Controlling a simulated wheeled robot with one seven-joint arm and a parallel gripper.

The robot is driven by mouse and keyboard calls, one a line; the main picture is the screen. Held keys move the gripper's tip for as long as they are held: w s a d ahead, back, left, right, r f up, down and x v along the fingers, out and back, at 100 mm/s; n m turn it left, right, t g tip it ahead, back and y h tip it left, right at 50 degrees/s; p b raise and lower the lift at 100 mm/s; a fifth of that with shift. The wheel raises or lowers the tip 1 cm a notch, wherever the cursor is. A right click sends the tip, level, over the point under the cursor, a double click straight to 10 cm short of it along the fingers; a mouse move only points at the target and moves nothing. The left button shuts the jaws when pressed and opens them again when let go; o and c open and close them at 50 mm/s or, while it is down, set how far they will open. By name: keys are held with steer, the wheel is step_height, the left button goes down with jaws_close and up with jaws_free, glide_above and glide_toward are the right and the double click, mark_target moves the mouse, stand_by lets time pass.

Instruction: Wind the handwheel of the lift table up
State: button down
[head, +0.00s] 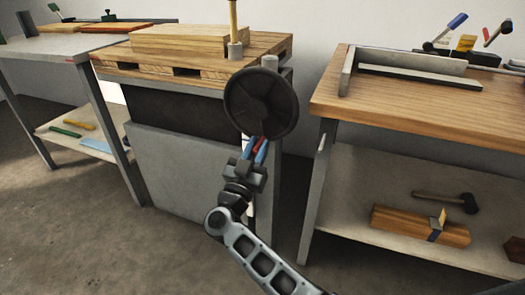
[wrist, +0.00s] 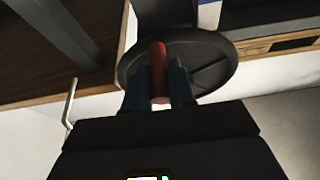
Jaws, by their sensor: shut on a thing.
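The handwheel (head: 262,100) is a dark round disc on the front right of the lift table (head: 185,160), a grey cabinet-like base with a dark band. In the wrist view the handwheel (wrist: 210,65) is seen close up. My gripper (head: 259,150) is at the wheel's lower edge, with blue fingers shut on its red handle (wrist: 158,70). The handle stands between the two fingers in the wrist view. The far side of the wheel and its shaft are hidden.
A wooden pallet (head: 112,68) with boards (head: 180,42) lies on the lift table. A workbench (head: 400,110) stands close on the right, with a mallet (head: 455,201) on its lower shelf. Another bench (head: 50,47) stands left. The floor in front is clear.

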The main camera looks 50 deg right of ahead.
mark_target(256, 131)
steer(key=w+m+g, duration=0.1)
steer(key=w+a+m+g+b, duration=0.1)
steer(key=m, duration=0.1)
steer(key=shift+f+m, duration=0.15)
steer(key=shift+m, duration=0.15)
steer(key=shift+w+a+m+g+b, duration=0.1)
steer(key=shift+w+m+g+b, duration=0.3)
steer(key=shift+m, duration=0.4)
steer(key=c, duration=1)
jaws_free()
steer(key=shift+p+v, duration=0.55)
steer(key=shift+v, duration=3.3)
